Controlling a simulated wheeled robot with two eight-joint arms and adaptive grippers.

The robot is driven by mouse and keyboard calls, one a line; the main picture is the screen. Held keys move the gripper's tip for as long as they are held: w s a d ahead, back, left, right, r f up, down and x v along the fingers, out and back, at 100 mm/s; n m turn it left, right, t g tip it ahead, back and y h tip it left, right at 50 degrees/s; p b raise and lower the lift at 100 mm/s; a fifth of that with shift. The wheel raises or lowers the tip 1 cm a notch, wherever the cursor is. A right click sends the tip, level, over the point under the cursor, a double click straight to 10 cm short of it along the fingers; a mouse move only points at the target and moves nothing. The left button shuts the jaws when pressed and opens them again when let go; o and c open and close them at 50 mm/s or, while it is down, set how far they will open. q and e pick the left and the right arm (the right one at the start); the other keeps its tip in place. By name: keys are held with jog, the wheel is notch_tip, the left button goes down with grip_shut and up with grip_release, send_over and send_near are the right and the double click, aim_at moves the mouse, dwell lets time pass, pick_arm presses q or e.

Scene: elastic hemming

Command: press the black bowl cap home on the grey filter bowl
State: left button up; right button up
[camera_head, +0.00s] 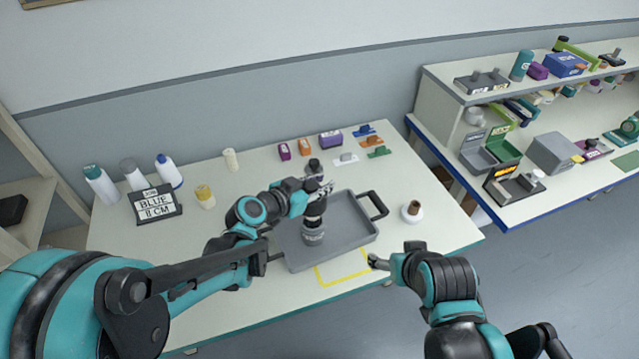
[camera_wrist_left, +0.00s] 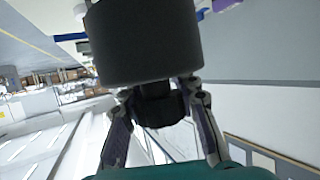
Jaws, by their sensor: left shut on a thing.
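My left gripper (camera_head: 318,188) is over the grey tray and shut on the black bowl cap (camera_head: 314,209). The cap is upright above the grey filter bowl (camera_head: 313,236), which stands in the tray. The two line up, but I cannot tell whether the cap is seated or only resting on the bowl. In the left wrist view, my left gripper's fingers (camera_wrist_left: 160,104) close around a narrow dark neck below a wide dark cylinder (camera_wrist_left: 150,42). My right gripper (camera_head: 377,262) is empty near the table's front edge, right of the tray; its finger opening is unclear.
The grey tray (camera_head: 356,240) has a black handle (camera_head: 374,205) on its right. A white round piece with a brown top (camera_head: 412,211) stands beside it. A sign reading BLUE 11 CM (camera_head: 155,204), bottles and small coloured blocks stand farther back. A yellow outline (camera_head: 343,268) marks the front.

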pick_arm(q)
jog(key=shift+f, duration=0.15)
notch_tip(320, 180, down, 6)
jog(key=b, duration=0.5)
jog(key=shift+r, duration=0.2)
jog(key=shift+f, duration=1.2)
dwell(1.2)
jog(key=o, duration=1.1)
jog(key=shift+s+a, duration=0.1)
jog(key=v, duration=1.2)
